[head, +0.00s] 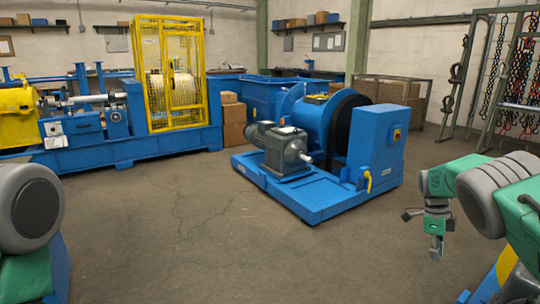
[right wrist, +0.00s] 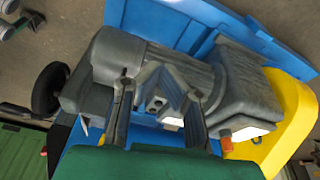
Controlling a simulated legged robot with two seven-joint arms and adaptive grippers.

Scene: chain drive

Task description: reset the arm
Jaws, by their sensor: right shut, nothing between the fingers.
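My right gripper (head: 437,248) hangs at the right of the head view, at the end of my green and grey right arm. It points down, shut and empty, with its fingers seen from the side. In the right wrist view, its dark fingers reach in over a grey motor unit (right wrist: 150,65). A blue base (right wrist: 190,20) and a yellow guard (right wrist: 290,120) lie around that unit. I cannot tell whether the fingers touch it. A part of my left arm shows at the left edge of the head view; my left gripper is out of view.
A blue winch machine (head: 300,190) with a grey motor (head: 278,148) stands mid-floor. A long blue machine (head: 115,148) with a yellow cage (head: 150,75) stands behind left. Chains (head: 515,80) hang on a rack at right. The front floor is clear.

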